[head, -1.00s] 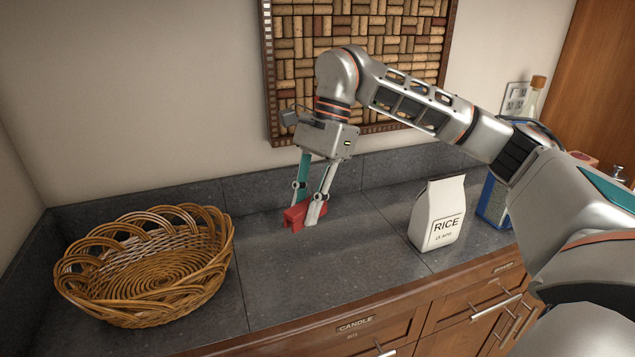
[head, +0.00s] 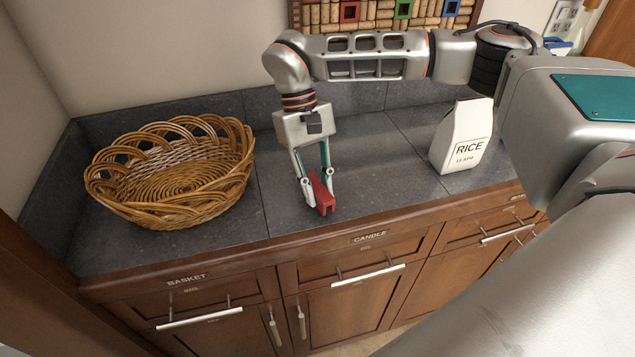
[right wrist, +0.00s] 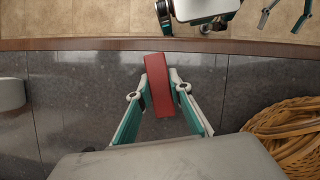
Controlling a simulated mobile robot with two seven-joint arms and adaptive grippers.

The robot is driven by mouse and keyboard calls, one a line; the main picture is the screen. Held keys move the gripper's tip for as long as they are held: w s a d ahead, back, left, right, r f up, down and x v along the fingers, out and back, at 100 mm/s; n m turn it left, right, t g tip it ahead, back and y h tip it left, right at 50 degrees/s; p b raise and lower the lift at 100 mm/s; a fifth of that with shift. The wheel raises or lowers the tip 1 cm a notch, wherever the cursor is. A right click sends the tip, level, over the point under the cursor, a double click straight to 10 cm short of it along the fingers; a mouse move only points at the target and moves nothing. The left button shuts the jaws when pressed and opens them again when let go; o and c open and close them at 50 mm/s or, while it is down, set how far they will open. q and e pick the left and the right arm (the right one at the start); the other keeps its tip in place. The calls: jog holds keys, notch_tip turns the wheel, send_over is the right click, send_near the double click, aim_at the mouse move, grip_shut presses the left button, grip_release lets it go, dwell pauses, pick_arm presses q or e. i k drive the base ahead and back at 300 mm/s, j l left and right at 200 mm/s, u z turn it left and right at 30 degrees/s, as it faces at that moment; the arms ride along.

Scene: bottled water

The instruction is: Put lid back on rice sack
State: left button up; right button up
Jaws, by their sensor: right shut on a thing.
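The white rice sack (head: 461,150) stands upright on the grey counter, right of centre in the head view. A pale object, likely the sack, is cut off at the left edge of the right wrist view (right wrist: 9,93). My right gripper (head: 318,187) is shut on a red clip-like lid (head: 325,199) near the counter's front edge, left of the sack and apart from it. The red lid also shows lengthwise between the fingers in the right wrist view (right wrist: 158,88). My left gripper (right wrist: 285,16) appears at the top right of that view, its fingers apart and empty.
A wicker basket (head: 175,180) sits at the left of the counter. The counter (head: 400,165) between the lid and the sack is clear. Wooden drawers (head: 365,260) lie below the front edge. A cork board (head: 385,14) hangs on the wall.

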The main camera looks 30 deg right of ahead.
aim_at(459, 142)
jog(key=k+l, duration=0.2)
jog(key=l, duration=0.15)
jog(key=k+l+z, duration=0.15)
jog(key=k+l, duration=0.25)
jog(key=l, duration=0.3)
jog(key=l+z, duration=0.15)
jog(key=l, duration=0.65)
jog(key=i+l+z, duration=0.1)
jog(key=l, duration=0.35)
jog(key=i+l, duration=0.1)
jog(key=l, duration=0.35)
jog(key=k+z, duration=0.05)
